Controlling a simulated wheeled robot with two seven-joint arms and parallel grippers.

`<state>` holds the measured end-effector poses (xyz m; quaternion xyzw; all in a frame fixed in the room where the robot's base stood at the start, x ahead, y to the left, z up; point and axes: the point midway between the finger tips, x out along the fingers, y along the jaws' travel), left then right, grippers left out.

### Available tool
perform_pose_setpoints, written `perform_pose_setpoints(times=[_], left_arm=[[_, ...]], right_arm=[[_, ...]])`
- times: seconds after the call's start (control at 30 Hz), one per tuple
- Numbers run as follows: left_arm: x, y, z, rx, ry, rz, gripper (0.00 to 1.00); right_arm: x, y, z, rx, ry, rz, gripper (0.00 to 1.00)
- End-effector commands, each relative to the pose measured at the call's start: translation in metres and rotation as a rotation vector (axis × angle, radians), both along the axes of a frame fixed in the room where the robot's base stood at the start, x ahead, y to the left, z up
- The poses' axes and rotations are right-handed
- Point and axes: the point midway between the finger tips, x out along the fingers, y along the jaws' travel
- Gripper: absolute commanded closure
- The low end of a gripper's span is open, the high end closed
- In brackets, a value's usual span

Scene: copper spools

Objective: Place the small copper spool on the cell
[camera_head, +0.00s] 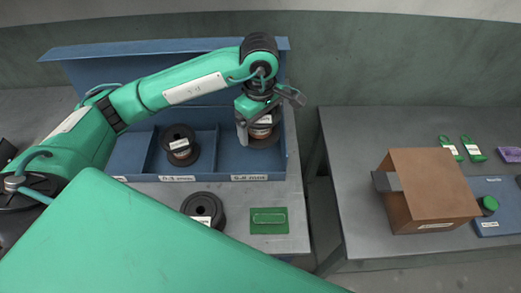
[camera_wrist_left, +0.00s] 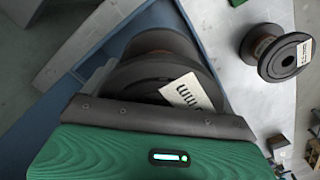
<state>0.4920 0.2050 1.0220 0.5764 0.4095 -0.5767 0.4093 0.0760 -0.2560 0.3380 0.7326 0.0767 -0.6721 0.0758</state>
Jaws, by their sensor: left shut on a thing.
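My left gripper (camera_head: 256,108) is shut on a dark spool (camera_head: 262,130) with a copper-brown winding and a white label, at the right compartment of a blue bin (camera_head: 231,160). I cannot tell whether that spool touches the bin floor. In the left wrist view the held spool (camera_wrist_left: 145,75) sits right against the gripper bar (camera_wrist_left: 150,117). A second spool (camera_head: 180,146) stands in the middle compartment. A third spool (camera_head: 203,208) is on the grey table in front of the bin; it also shows in the left wrist view (camera_wrist_left: 277,52). A green rectangular plate (camera_head: 268,221) lies right of it, empty.
A brown box (camera_head: 428,190) stands on the right-hand table (camera_head: 350,140). Green tags (camera_head: 473,149) and a blue tray (camera_head: 497,222) lie near it. A gap separates the two tables. A large green part of my own body covers the lower left of the head view.

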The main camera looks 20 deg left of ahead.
Motion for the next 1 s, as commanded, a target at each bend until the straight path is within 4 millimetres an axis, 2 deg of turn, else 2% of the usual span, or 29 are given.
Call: perform_pose_setpoints(times=[0.1,0.3,0.57,0.83,1.0], left_arm=[[-0.001,0.000,-0.028,0.000,0.005,0.001,0.56],[-0.001,0.000,-0.067,0.001,0.002,0.000,0.56],[0.000,0.000,-0.086,0.000,-0.001,0.001,0.56],[0.000,-0.001,-0.120,-0.001,0.001,0.000,0.56],[0.000,0.000,-0.125,-0.001,-0.002,-0.001,0.56]], right_arm=[[0.001,-0.004,0.009,-0.004,-0.001,0.000,0.00],[0.003,-0.009,0.016,-0.009,-0.003,-0.002,0.00],[0.005,-0.011,0.019,-0.011,-0.005,-0.002,0.00],[0.005,-0.010,0.028,-0.011,-0.006,-0.002,0.00],[0.005,-0.007,0.027,-0.008,-0.007,-0.002,0.00]])
